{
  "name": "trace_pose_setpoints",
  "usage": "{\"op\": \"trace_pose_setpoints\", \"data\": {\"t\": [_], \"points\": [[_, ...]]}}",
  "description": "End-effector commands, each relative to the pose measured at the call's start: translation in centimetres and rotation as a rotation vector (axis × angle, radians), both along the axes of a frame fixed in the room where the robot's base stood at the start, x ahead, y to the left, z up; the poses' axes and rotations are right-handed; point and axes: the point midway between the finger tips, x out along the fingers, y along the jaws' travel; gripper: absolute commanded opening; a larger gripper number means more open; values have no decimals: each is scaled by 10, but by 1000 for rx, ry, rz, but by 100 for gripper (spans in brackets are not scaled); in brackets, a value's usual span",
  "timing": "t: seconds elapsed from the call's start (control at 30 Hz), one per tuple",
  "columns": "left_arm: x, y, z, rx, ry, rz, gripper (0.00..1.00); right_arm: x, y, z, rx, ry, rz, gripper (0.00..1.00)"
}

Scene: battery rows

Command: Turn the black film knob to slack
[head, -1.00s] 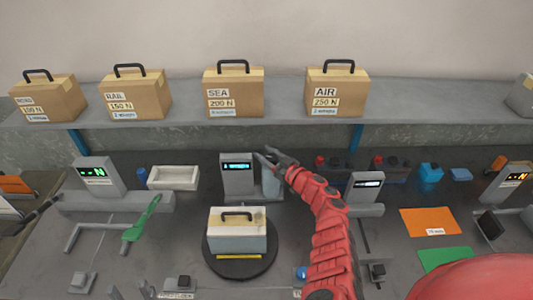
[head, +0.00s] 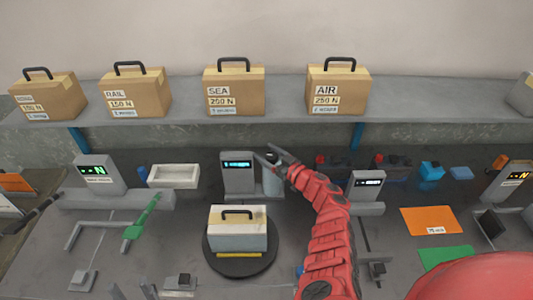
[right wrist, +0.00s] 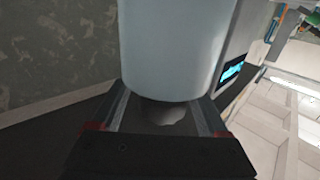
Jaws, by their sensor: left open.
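The film stand's pale roll (head: 272,183) stands beside the grey post with the lit cyan display (head: 237,164). My right gripper (head: 273,155) is at the top of the roll, at the dark knob. In the right wrist view the pale roll (right wrist: 172,45) fills the top middle, and a dark round part, apparently the knob (right wrist: 163,112), shows between the two fingers (right wrist: 163,118). I cannot tell whether the fingers touch it.
A white-and-tan case (head: 238,232) stands on a round black turntable (head: 238,268) in front of the post. A white tray (head: 173,176) and a green lever (head: 142,220) are to the left. Several cardboard cases stand on the shelf (head: 290,105) behind. An orange sheet (head: 430,220) lies right.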

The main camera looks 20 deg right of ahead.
Motion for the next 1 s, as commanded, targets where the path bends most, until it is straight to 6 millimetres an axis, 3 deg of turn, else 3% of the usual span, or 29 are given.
{"op": "trace_pose_setpoints", "data": {"t": [0.47,1.0], "points": [[0,0,-1,0,0,0,50,0,4,2,1,-6,-26,84],[0,0,-17,0,0,0,50,3,-3,0,1,-8,-268,84]]}}
